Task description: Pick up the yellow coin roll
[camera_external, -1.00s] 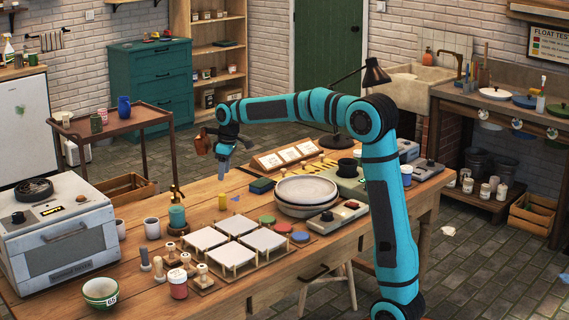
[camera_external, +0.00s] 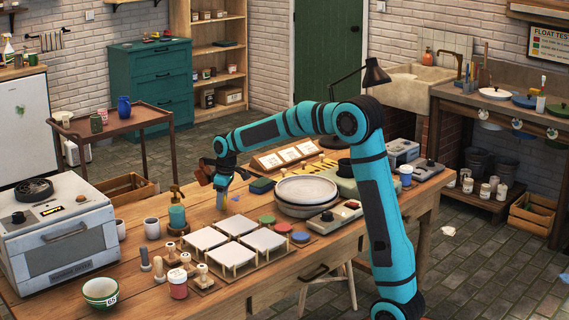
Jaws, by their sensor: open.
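My gripper (camera_external: 221,203) is low over the wooden worktable, its blue fingers pointing down, between the teal pump bottle (camera_external: 177,214) and the stack of plates. It is open. The small upright yellow cylinder, which looks like the yellow coin roll, cannot be made out now. My gripper covers the spot where it stood, so I cannot tell whether it is between the fingers or behind them.
To the right are stacked grey plates (camera_external: 306,187) and a dark green box (camera_external: 261,186). In front are white square tiles on stands (camera_external: 236,225) and green, red and blue discs. A small blue piece (camera_external: 236,198) lies close by. White cups (camera_external: 152,228) stand to the left.

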